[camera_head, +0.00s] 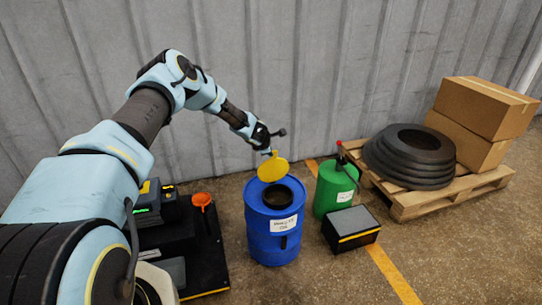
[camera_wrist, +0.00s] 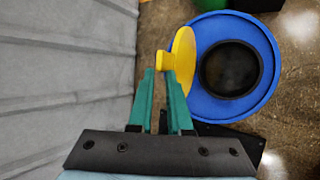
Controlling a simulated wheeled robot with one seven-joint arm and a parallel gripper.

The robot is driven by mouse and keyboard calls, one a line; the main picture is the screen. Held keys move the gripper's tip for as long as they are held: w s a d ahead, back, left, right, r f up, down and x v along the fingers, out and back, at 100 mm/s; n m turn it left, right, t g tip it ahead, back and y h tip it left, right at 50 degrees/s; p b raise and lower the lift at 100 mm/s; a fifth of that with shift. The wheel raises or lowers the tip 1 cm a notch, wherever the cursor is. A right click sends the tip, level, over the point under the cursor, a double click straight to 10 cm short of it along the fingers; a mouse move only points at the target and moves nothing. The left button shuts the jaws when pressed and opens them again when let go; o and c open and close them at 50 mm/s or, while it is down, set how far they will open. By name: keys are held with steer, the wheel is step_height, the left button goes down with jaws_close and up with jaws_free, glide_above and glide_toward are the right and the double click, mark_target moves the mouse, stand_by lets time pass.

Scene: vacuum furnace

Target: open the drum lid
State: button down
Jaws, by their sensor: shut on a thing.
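The blue drum (camera_head: 272,237) stands on the floor in the middle of the head view, with a white label on its front. Its round dark opening is uncovered; the drum's blue top (camera_wrist: 268,88) also shows in the wrist view. The yellow lid (camera_head: 273,167) is tilted up above the opening. In the wrist view the lid (camera_wrist: 184,50) stands nearly edge-on at the left side of the opening, its small tab towards me. My gripper (camera_wrist: 162,72) is shut on the lid's tab. In the head view my gripper (camera_head: 268,148) is just above the lid.
A green can (camera_head: 334,188) and a black box (camera_head: 351,228) stand right of the drum. A pallet (camera_head: 440,197) carries black tires (camera_head: 410,157) and cardboard boxes (camera_head: 484,108). A corrugated wall (camera_head: 330,60) rises close behind. Floor in front of the drum is clear.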

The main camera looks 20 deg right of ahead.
steer(key=shift+w+r, duration=0.1)
steer(key=shift+w, duration=0.8)
steer(key=c, duration=0.9)
jaws_free()
steer(key=shift+c, duration=0.2)
steer(key=shift+d, duration=0.1)
steer(key=b+v, duration=0.1)
steer(key=v, duration=1)
steer(key=shift+b, duration=0.4)
